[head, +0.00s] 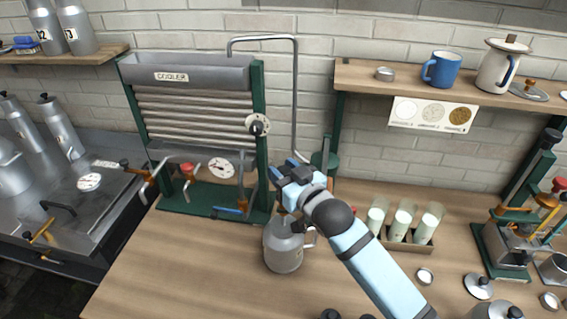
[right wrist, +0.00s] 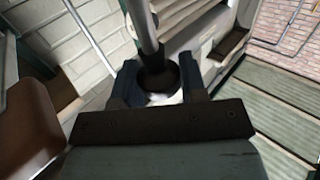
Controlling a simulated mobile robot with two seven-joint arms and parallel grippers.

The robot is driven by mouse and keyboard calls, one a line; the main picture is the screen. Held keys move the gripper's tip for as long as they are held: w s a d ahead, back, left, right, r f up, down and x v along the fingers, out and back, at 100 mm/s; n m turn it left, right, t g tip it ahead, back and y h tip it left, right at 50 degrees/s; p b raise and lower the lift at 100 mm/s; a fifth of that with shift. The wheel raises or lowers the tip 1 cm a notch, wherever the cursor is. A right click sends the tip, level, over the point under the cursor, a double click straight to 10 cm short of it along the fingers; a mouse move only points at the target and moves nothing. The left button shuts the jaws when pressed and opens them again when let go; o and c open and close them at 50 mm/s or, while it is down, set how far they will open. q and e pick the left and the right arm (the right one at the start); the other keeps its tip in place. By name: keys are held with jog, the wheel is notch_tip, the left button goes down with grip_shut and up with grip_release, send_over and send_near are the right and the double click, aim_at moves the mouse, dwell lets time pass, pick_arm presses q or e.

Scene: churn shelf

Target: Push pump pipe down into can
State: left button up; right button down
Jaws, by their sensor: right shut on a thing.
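The grey pump pipe (head: 294,100) rises upright behind my right gripper (head: 290,182) and bends left at the top, its short hooked end over the cooler's trough. The right gripper is shut on the pipe low down. In the right wrist view the pipe (right wrist: 143,25) runs up from a dark round collar (right wrist: 158,74) between the gripper's fingers (right wrist: 160,88). The metal can (head: 284,254) with a side handle stands on the wooden counter directly below the gripper. The gripper and wrist cover the can's mouth, so how deep the pipe sits is hidden. My left gripper is out of view.
The ribbed cooler (head: 190,105) in a green frame stands behind left. A wall shelf (head: 375,77) holds a blue mug (head: 441,69). The counter (head: 185,262) left of the can is bare.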

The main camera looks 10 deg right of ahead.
jog(key=c, duration=0.7)
grip_release()
jog(key=shift+s, duration=0.15)
jog(key=b+v, duration=0.2)
jog(key=v, duration=1.1)
jog(key=shift+s, duration=0.3)
jog(key=shift+d, duration=0.15)
